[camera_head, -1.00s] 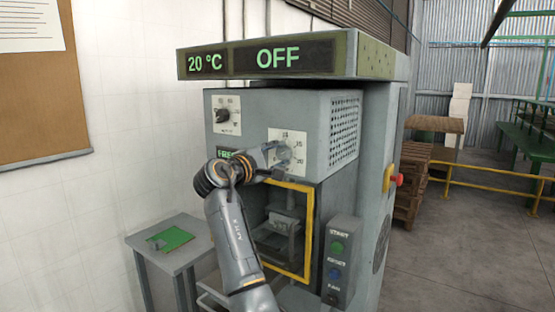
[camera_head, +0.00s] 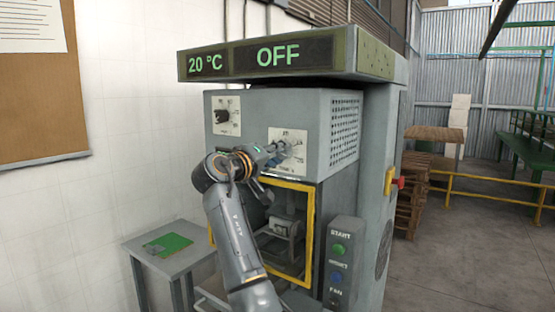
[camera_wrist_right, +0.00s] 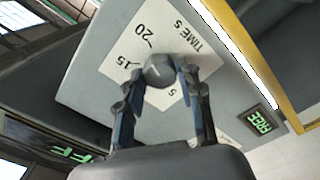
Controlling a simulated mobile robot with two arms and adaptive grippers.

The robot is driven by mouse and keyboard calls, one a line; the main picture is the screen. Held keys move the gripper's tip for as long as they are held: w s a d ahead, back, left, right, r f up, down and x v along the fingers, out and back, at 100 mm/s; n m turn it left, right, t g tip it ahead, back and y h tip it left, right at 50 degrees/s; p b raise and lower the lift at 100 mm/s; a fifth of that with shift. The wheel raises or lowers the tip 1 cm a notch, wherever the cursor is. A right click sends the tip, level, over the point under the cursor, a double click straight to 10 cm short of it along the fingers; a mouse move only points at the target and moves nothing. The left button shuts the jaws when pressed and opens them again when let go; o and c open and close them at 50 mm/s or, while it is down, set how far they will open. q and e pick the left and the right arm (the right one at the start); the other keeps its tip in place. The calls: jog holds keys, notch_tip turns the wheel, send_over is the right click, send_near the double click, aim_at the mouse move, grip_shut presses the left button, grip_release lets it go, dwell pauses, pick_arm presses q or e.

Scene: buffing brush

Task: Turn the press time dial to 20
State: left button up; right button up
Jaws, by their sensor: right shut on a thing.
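The press time dial is a dark round knob (camera_wrist_right: 160,71) on a white plate marked TIME S, with 5, 15 and 20 readable in the right wrist view. A short pale line shows on its face; I cannot tell its exact reading. My right gripper (camera_wrist_right: 160,84) has one finger on each side of the knob and is shut on it. In the head view the right gripper (camera_head: 281,150) is at the dial's plate (camera_head: 289,137) and hides most of the knob. My left gripper is not in view.
Another knob (camera_head: 222,115) sits up left on the press. The display (camera_head: 270,57) reads 20 °C and OFF. A yellow-framed opening (camera_head: 311,220) lies below the dial, with a button box (camera_head: 338,262) to its right. A side table (camera_head: 198,258) holds a green sheet (camera_head: 167,244).

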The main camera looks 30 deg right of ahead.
jog(key=shift+r+m, duration=0.1)
jog(key=shift+m, duration=0.5)
jog(key=o, duration=1.2)
jog(key=shift+d, duration=0.1)
jog(key=shift+c, duration=0.2)
jog(key=v, duration=1.2)
jog(key=shift+f, duration=0.25)
